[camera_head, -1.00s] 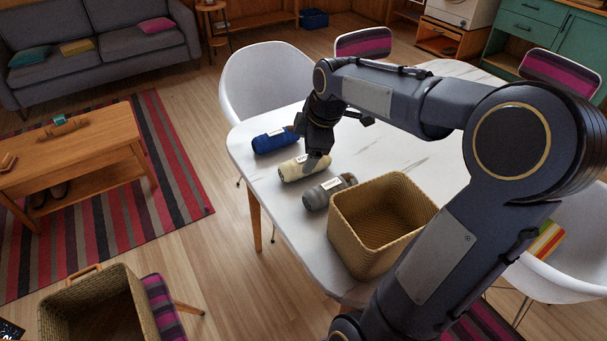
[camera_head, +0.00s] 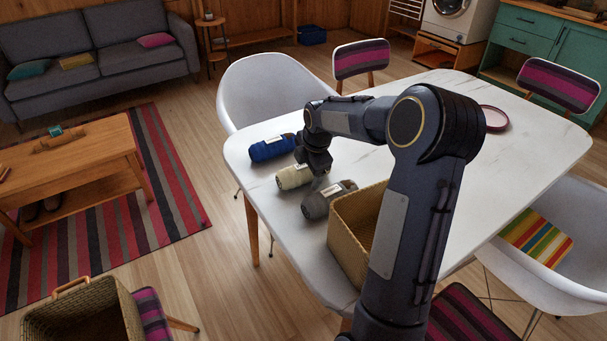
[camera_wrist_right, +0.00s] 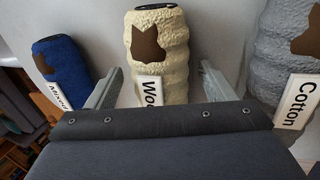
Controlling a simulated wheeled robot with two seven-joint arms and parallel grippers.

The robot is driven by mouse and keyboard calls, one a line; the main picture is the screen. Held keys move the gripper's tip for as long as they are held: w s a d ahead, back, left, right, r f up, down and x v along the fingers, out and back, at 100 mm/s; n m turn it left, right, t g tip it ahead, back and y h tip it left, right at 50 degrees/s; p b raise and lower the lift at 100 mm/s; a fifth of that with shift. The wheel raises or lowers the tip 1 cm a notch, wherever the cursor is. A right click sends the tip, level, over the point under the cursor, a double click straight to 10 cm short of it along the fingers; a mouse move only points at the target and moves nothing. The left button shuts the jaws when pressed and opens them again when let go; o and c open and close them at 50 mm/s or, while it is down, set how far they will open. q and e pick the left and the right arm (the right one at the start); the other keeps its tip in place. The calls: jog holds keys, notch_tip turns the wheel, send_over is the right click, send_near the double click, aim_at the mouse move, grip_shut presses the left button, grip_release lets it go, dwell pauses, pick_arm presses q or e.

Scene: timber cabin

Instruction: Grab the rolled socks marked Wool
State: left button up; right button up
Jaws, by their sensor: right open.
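The cream rolled socks (camera_head: 294,177) lie on the white table between a blue roll and a grey roll. In the right wrist view the cream roll (camera_wrist_right: 158,60) has a brown patch and a white tag reading "Wo", the rest of the tag hidden by my gripper. My right gripper (camera_wrist_right: 154,82) is open, with one finger on each side of the cream roll's near end. In the head view my right gripper (camera_head: 312,176) is just beside the cream roll, partly hidden by its own wrist. My left gripper is not in view.
The blue roll (camera_head: 270,149) is tagged "Mixed" in the right wrist view (camera_wrist_right: 62,70), and the grey roll (camera_head: 325,202) is tagged "Cotton" there (camera_wrist_right: 285,50). A wicker basket (camera_head: 345,228) stands close by. The white table (camera_head: 520,150) is mostly clear to the right.

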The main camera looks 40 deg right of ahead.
jog(key=c, duration=1.1)
